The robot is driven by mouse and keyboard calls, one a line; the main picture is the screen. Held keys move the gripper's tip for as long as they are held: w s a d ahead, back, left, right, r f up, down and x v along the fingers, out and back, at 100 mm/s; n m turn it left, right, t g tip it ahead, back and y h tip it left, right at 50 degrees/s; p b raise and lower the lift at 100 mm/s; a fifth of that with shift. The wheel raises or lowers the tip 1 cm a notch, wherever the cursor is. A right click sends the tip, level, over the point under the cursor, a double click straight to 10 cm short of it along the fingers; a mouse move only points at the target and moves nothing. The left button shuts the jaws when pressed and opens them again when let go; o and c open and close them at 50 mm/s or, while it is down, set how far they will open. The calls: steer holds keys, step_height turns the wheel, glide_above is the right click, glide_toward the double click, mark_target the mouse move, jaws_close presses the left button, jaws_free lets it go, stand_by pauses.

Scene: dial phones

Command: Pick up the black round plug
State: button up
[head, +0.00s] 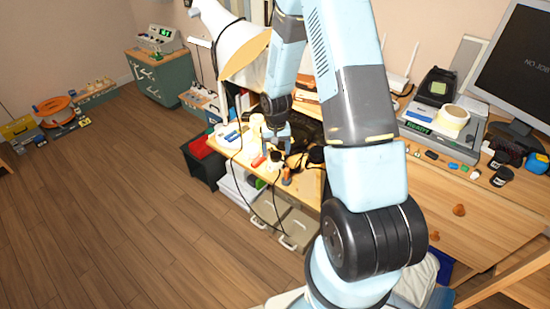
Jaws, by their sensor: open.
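My gripper (277,150) hangs low over the cluttered wooden workbench, pointing down with its jaws open. Its fingertips are small and partly merge with dark items behind them, so I cannot tell whether they touch anything. Dark rounded items (316,155) lie on the bench just right of my gripper. I cannot tell which of them, if any, is the black round plug. Other small black round pieces (502,177) stand on the right-hand desk, well away from my gripper.
White rolls (257,121), a red-handled tool (258,161) and an orange-handled tool (287,174) crowd the bench (310,186) around my gripper. Black cables hang over its front edge. A monitor (515,65) and a scale-like device (440,130) stand right. The floor (120,200) at left is clear.

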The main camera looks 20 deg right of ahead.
steer(key=shift+f, duration=1)
steer(key=shift+c, duration=0.3)
steer(key=c, duration=1)
steer(key=shift+o, duration=0.2)
steer(key=shift+r, duration=0.1)
